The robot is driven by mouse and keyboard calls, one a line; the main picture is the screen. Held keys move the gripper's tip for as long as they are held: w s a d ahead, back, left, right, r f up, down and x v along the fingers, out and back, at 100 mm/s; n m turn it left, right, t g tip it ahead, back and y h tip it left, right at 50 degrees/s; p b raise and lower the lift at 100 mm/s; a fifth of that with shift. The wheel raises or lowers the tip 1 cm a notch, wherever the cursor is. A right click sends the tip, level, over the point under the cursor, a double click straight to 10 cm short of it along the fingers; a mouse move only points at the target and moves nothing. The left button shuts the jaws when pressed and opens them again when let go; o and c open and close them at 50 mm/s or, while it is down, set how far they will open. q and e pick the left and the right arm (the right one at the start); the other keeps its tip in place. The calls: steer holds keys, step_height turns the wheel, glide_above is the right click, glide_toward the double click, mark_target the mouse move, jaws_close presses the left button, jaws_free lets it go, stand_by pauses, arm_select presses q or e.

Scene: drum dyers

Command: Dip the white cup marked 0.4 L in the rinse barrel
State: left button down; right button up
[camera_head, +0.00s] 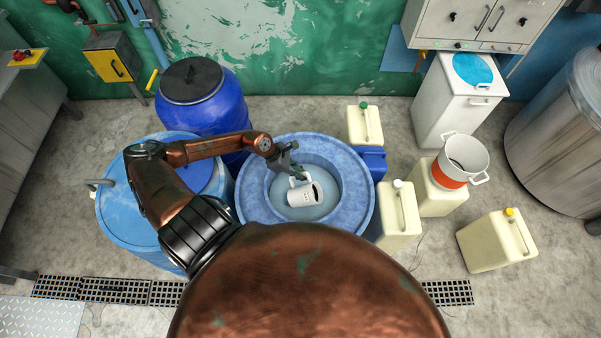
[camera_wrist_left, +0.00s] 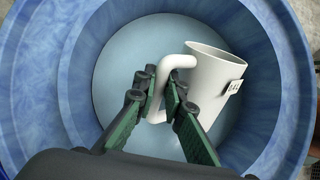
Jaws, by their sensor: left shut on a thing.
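The white cup (camera_head: 303,195) with a small marked tag lies tilted inside the opening of the blue barrel (camera_head: 359,199), over pale blue liquid (camera_head: 285,209). My left gripper (camera_head: 295,178) is shut on the cup's handle. In the left wrist view the cup (camera_wrist_left: 213,80) is at the upper right, its handle between the green-padded fingers (camera_wrist_left: 165,97). The tag (camera_wrist_left: 234,88) is too small to read fully. I cannot tell whether the cup touches the liquid. My right gripper is not in view.
A blue lidded drum (camera_head: 205,110) stands behind, and a wider light blue barrel (camera_head: 120,215) is at the left. Cream canisters (camera_head: 398,222) stand close on the right, one under a white and orange pot (camera_head: 462,155). A floor drain (camera_head: 115,290) runs in front.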

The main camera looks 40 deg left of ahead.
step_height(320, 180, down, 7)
steer(key=b, duration=0.6)
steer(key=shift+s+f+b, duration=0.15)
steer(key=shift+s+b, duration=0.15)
steer(key=shift+b, duration=0.05)
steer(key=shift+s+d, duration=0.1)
stand_by(1.2)
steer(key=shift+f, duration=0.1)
